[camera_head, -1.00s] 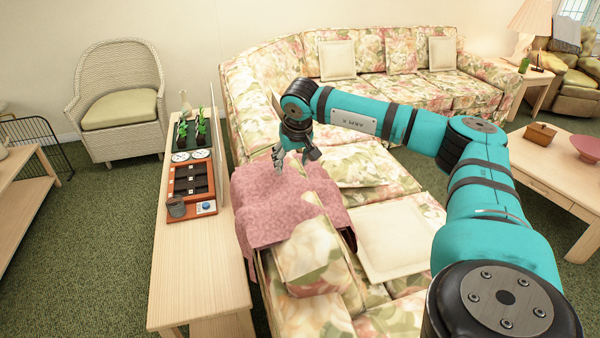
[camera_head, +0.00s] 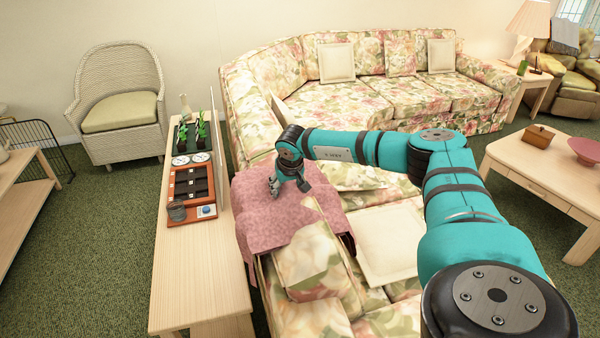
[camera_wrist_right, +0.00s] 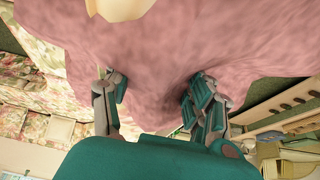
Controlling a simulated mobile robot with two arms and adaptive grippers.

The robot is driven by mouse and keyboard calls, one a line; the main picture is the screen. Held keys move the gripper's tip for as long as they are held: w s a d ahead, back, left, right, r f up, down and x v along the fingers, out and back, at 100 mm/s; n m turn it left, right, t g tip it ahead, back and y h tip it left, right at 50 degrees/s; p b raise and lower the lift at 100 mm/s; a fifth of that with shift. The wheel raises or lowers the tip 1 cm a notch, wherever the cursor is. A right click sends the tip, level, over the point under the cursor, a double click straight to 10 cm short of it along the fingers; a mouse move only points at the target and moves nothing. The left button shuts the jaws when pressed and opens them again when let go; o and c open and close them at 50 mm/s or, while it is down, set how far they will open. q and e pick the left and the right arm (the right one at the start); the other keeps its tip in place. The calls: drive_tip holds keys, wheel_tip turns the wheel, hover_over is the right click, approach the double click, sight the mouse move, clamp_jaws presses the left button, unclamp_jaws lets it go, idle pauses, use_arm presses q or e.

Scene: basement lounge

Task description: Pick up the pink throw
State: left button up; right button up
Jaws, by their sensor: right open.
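The pink throw (camera_head: 275,223) is draped over the back and a cushion of the floral sofa in the head view. It fills the upper part of the right wrist view (camera_wrist_right: 200,50). My right gripper (camera_head: 274,190) is over the throw's upper left part, pointing down at it. In the right wrist view its two fingers (camera_wrist_right: 155,92) are spread apart with the pink cloth close in front of them. I cannot tell whether the fingertips touch the cloth. My left gripper is not in view.
The floral sofa (camera_head: 400,95) curves behind. A coffee table (camera_head: 530,170) stands at the right.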

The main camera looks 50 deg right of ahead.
drive_tip(key=shift+f, duration=0.2)
idle(0.6)
clamp_jaws()
